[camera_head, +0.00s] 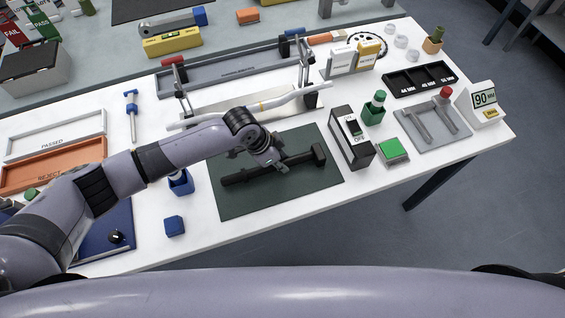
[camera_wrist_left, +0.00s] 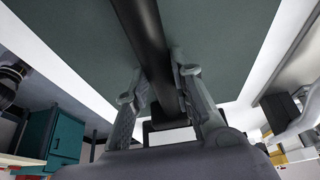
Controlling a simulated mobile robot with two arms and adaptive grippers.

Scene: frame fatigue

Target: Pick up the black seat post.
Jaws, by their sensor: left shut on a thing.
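The black seat post (camera_head: 243,174) is a dark bar with a thicker clamp end at the right, over the dark green mat (camera_head: 240,203) in the head view. My left gripper (camera_head: 277,166) reaches down over the middle of the post and is shut on it. In the left wrist view the post (camera_wrist_left: 147,30) runs between the two fingers of my left gripper (camera_wrist_left: 160,95), with the green mat behind it. I cannot tell whether the post touches the mat. My right gripper is not in view.
A black ON/OFF switch box (camera_head: 350,138) and a green button (camera_head: 393,150) stand right of the mat. A blue block (camera_head: 174,226) and a blue holder (camera_head: 181,183) lie left of it. Behind my arm is a grey fixture (camera_head: 235,72) with uprights. The front table edge is close.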

